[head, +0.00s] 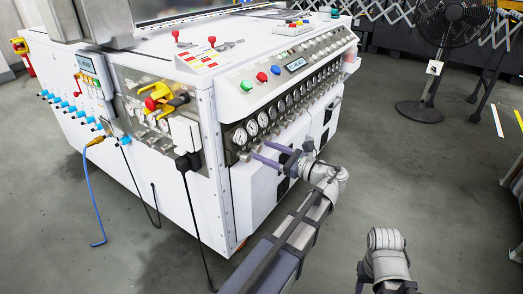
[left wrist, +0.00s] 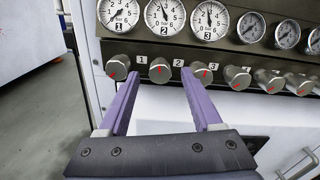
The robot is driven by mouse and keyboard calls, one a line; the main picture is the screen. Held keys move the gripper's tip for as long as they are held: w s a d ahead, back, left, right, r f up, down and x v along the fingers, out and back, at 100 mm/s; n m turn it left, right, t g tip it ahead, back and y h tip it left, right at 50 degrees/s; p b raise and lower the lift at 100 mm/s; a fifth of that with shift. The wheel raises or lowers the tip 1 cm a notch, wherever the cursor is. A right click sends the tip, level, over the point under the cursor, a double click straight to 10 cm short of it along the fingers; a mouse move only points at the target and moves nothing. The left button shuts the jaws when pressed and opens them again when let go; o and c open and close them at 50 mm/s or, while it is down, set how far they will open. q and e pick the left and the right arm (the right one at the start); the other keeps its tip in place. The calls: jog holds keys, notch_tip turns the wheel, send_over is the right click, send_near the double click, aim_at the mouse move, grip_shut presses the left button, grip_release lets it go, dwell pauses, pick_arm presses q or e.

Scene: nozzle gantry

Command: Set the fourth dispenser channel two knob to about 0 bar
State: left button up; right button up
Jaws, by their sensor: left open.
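The channel two knob (left wrist: 160,70) is a silver knob with a red mark, under the gauge numbered 2 (left wrist: 164,17) in the left wrist view. That gauge reads 0 to 6 bar, and its needle points up and slightly left, off zero. My left gripper (left wrist: 160,78) is open, its two purple fingers pointing at the panel. The knob appears between the fingertips with gaps on both sides; whether the tips reach its depth I cannot tell. In the head view the left gripper (head: 267,154) is at the near end of the gauge row. My right gripper is out of frame.
Knob 1 (left wrist: 118,67) and knob 3 (left wrist: 201,74) flank the middle knob; the right fingertip appears close to knob 3. More gauges and knobs continue right. A black fan (head: 440,60) stands beyond the white machine (head: 215,95). Floor to the right is open.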

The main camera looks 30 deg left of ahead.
pick_arm(q)
jog(key=shift+a, duration=1.1)
grip_shut()
